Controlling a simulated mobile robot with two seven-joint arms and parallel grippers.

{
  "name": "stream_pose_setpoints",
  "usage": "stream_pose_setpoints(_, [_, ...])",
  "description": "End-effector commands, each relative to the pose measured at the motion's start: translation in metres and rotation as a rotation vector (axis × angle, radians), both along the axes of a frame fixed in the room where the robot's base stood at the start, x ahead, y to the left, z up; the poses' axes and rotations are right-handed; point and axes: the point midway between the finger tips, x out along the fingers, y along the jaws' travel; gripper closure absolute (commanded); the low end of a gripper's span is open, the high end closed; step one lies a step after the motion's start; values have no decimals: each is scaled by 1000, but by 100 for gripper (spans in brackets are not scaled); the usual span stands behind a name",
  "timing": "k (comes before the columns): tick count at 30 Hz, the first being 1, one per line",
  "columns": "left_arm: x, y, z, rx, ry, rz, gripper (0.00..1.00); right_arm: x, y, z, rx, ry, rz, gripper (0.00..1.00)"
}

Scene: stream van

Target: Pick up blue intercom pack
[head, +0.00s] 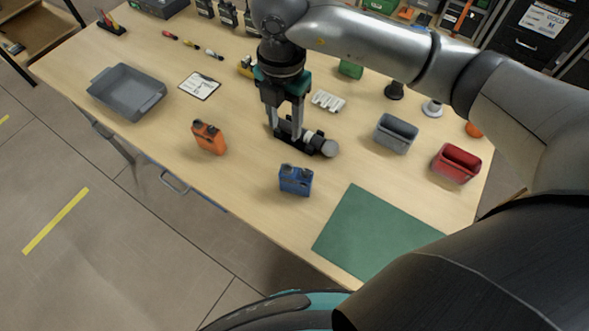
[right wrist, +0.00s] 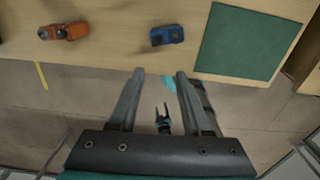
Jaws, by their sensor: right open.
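The blue intercom pack (head: 295,180) stands on the wooden table near its front edge, left of the green mat. It also shows at the top of the right wrist view (right wrist: 167,35). My right gripper (head: 284,136) points down over the table, open, with nothing between its fingers. My left gripper is not seen in the head view.
The green mat (head: 375,235) lies to the right. A grey tray (head: 127,92), a clipboard (head: 200,85), a grey bin (head: 396,134) and a red bin (head: 456,165) are around. Bare tabletop surrounds the blue pack.

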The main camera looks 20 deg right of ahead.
Motion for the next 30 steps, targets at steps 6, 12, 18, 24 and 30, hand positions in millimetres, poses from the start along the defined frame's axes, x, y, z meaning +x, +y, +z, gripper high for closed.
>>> stream_pose_setpoints(6, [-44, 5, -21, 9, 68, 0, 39, 0, -1, -19, -4, 0, -2, 51])
stream_pose_setpoints(12, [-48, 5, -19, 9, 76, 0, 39, -1, -1, -46, -4, 5, -2, 51])
stream_pose_setpoints(18, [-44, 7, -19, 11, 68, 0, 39, -1, -1, -89, -2, 4, -2, 51])
stream_pose_setpoints(24, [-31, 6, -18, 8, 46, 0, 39, 0, 0, -114, -1, 1, 0, 51])
stream_pose_setpoints(30, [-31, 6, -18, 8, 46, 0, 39, 1, -1, -127, -2, 1, 0, 51])
